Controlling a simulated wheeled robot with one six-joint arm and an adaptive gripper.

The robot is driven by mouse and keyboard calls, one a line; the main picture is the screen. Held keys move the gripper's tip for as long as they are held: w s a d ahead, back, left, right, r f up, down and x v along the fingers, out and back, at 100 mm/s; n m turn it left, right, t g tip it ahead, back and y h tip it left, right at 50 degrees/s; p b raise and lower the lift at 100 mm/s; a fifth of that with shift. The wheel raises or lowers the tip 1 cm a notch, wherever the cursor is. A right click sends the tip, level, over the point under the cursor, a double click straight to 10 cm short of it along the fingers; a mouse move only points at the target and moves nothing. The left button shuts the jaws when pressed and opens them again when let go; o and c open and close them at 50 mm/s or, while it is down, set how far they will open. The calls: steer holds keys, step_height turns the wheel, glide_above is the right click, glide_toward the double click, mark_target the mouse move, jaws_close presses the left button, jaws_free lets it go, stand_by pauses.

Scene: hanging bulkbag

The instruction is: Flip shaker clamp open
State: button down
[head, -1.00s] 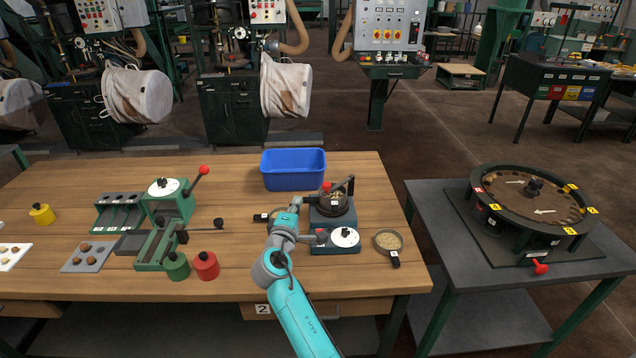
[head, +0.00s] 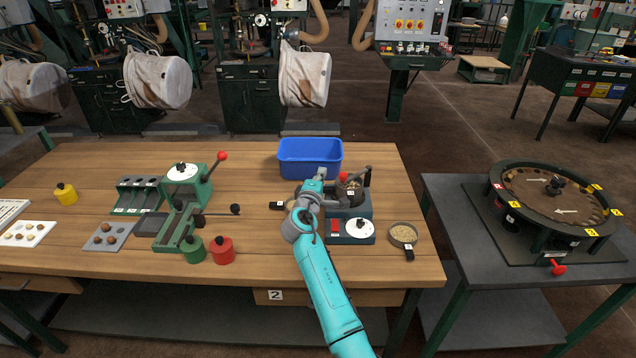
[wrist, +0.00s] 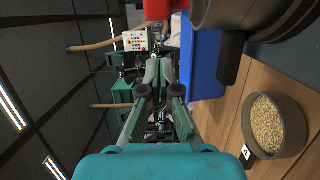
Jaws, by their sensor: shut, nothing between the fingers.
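The shaker (head: 350,228) is a dark machine with a white dial and a red switch on its front, at the right of the wooden table. A round pan (head: 352,187) of grain sits on top. The clamp (head: 368,177) stands dark and upright at the pan's right; a red knob (head: 343,176) shows at its left. My gripper (wrist: 158,62) is shut and empty in the wrist view. In the head view my arm reaches just left of the shaker top and hides part of it. The wrist view cuts off the dark pan (wrist: 235,45) and a red part (wrist: 180,4), so I cannot tell the clamp's state there.
A blue bin (head: 310,158) stands behind the shaker. A grain-filled sieve (head: 404,234) lies to the right, another (head: 303,204) to the left. A green press (head: 183,195) with red and green pots stands further left. A round turntable (head: 556,200) is on the right table.

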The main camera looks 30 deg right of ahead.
steer(key=shift+s+d, duration=0.65)
steer(key=shift+d, duration=0.1)
steer(key=shift+s+d, duration=0.35)
steer(key=shift+s, duration=0.55)
steer(key=shift+s, duration=0.1)
